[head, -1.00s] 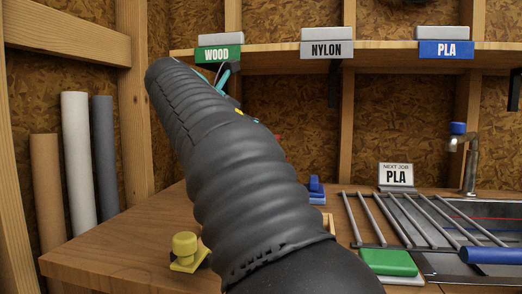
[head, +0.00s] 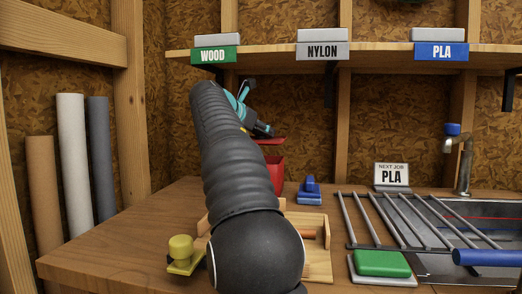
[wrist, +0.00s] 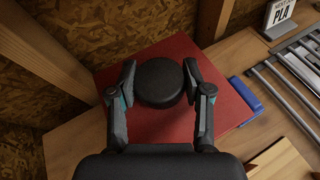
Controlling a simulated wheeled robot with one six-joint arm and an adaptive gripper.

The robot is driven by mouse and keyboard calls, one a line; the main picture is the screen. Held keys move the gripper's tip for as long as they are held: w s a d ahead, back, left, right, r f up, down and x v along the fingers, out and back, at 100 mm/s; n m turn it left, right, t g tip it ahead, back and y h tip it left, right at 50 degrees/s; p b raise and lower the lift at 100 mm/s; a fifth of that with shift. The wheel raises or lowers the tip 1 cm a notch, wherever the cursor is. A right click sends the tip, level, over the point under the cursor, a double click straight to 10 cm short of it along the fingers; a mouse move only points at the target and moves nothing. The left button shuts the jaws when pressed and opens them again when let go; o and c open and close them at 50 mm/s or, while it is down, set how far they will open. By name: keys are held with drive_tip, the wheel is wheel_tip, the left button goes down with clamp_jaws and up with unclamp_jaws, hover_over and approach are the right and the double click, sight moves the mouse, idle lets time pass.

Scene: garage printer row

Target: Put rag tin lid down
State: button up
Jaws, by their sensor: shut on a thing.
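The rag tin lid is a flat red square with a round black knob (wrist: 158,84). In the wrist view the lid (wrist: 222,85) fills the middle and hides what is under it. My gripper (wrist: 158,76) is shut on the knob, one finger on each side. In the head view my gripper (head: 264,130) is at the back of the bench, and the lid (head: 270,141) shows edge-on just below it. The red tin (head: 275,173) stands on the bench below the lid, with a gap between them. My arm hides part of the tin.
A blue object (head: 309,191) stands right of the tin. A wooden tray (head: 318,262) and a yellow knobbed object (head: 181,254) are nearer, beside my arm. A green block (head: 383,263) and a metal rack (head: 420,220) lie right. The shelf (head: 380,52) hangs above.

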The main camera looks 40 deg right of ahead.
drive_tip(key=f+b, duration=0.1)
drive_tip(key=f, duration=0.1)
drive_tip(key=f+b, duration=0.1)
drive_tip(key=f, duration=0.2)
drive_tip(key=shift+w+d, duration=0.1)
drive_tip(key=shift+d, duration=0.1)
drive_tip(key=shift+f, duration=0.2)
drive_tip(key=o, duration=1.2)
drive_tip(key=v, duration=1.2)
drive_tip(key=shift+r+p, duration=0.15)
drive_tip(key=shift+p, duration=0.25)
